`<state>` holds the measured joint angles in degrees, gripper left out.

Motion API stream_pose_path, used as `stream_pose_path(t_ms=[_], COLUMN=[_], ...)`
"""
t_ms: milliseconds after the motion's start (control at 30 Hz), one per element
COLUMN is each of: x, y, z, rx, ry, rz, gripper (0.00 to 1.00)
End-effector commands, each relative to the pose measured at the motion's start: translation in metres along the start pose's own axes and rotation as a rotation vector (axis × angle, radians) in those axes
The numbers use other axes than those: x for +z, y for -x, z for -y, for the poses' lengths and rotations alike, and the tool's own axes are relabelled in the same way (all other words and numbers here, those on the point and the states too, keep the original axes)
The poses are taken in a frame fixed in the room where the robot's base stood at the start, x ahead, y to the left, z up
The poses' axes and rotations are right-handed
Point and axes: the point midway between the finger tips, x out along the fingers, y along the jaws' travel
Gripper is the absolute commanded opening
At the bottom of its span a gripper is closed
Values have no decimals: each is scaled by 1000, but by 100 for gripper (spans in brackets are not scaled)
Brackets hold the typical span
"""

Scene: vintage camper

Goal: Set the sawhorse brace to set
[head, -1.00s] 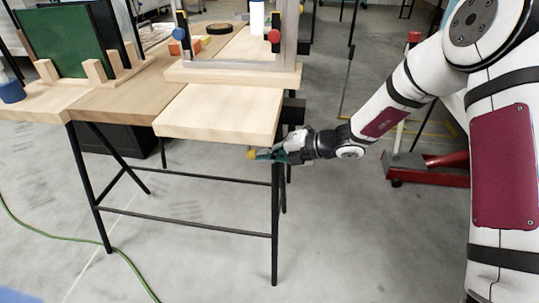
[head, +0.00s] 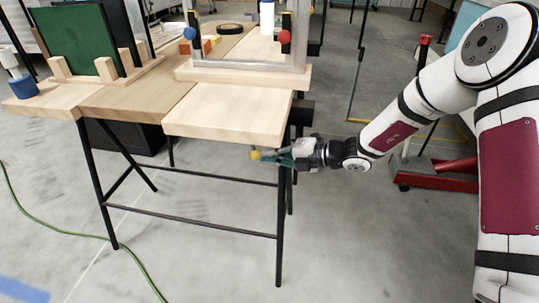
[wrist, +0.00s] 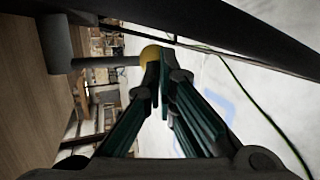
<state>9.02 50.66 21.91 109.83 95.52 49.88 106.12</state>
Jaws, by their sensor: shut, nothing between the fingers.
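The sawhorse (head: 108,205) has thin black legs and stands under the front of the wooden workbench. A yellow ball knob (head: 256,155) shows just below the front edge of the top. In the wrist view the knob (wrist: 150,55) sits at the end of a dark rod (wrist: 105,62) that comes from a dark cylinder (wrist: 60,45). I take this as the brace handle. My gripper (head: 277,157) is shut and empty, with its green fingers (wrist: 160,85) pointing at the knob from the right. The fingertips are right at the knob; I cannot tell whether they touch it.
The pale wooden top (head: 228,110) overhangs just above my gripper. A sawhorse leg (head: 281,225) is close beside the fingers. A red floor jack (head: 440,172) stands at the right, near my arm. A green hose (head: 75,238) lies on the open concrete floor.

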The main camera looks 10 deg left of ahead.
Motion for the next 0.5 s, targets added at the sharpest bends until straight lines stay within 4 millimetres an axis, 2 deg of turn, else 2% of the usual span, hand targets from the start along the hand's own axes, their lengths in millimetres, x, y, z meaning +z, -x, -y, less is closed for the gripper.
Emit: stream_pose_path(t_ms=[300,500], x=[-2,-1], y=[29,74], z=[-8,-9], rx=[1,-1], ry=[-1,0], rz=[-5,-2], gripper=[0,0])
